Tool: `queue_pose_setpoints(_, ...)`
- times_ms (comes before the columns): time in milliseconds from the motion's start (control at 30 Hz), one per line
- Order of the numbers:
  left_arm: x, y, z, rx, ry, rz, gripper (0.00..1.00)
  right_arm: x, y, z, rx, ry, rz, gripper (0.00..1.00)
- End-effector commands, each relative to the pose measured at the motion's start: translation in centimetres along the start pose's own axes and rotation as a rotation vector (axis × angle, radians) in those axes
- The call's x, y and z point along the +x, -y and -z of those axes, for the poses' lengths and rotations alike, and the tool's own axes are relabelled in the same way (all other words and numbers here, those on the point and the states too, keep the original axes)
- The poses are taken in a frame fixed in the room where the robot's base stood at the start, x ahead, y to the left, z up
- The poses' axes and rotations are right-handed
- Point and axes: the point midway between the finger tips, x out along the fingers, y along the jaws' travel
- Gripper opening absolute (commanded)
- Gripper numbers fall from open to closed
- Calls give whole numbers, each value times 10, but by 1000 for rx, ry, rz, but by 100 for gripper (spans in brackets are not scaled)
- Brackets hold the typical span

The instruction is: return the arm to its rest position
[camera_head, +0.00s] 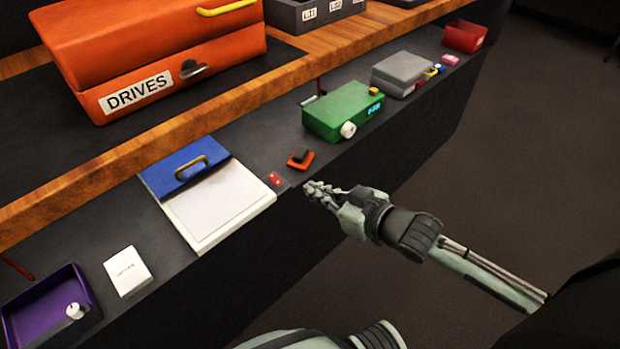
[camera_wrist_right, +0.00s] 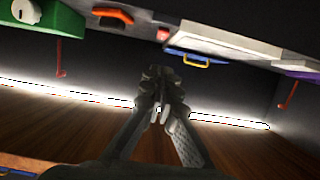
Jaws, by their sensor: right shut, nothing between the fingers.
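My right gripper (camera_head: 322,193) is in the middle of the head view, at the front edge of the dark counter (camera_head: 245,150). Its fingers point left, near a small red block (camera_head: 275,179), and I cannot tell how far above the edge they are. In the right wrist view its fingers (camera_wrist_right: 162,105) are together with nothing between them. The right arm (camera_head: 480,270) reaches in from the lower right. My left gripper is not in view; a grey-green link of mine shows at the bottom of the head view.
On the counter are a purple tray (camera_head: 88,282), a white box (camera_head: 127,271), a white panel with a blue handled part (camera_head: 185,167), an orange item with a black top (camera_head: 300,158), a green device (camera_head: 340,110) and grey boxes (camera_head: 402,74). An orange DRIVES case (camera_head: 150,60) stands on the shelf. Open floor lies right.

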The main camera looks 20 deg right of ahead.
Motion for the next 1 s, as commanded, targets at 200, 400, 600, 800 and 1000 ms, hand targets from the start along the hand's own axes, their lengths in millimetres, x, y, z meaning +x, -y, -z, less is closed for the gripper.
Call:
queue_pose_setpoints(200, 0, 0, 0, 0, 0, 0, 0, 1, -1, -3, 0, 6, -4, 0)
queue_pose_setpoints(400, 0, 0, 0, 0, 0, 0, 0, 7, -26, -71, 3, 168, -104, 0)
queue_pose_setpoints(600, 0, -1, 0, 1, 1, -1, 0, -11, -42, -216, 23, 542, -237, 0)
queue_pose_setpoints(800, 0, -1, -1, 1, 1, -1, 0, -54, -18, -327, 49, 874, -264, 0)
queue_pose_setpoints(1000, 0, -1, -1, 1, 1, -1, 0, -78, 3, -368, 61, 1021, -251, 0)
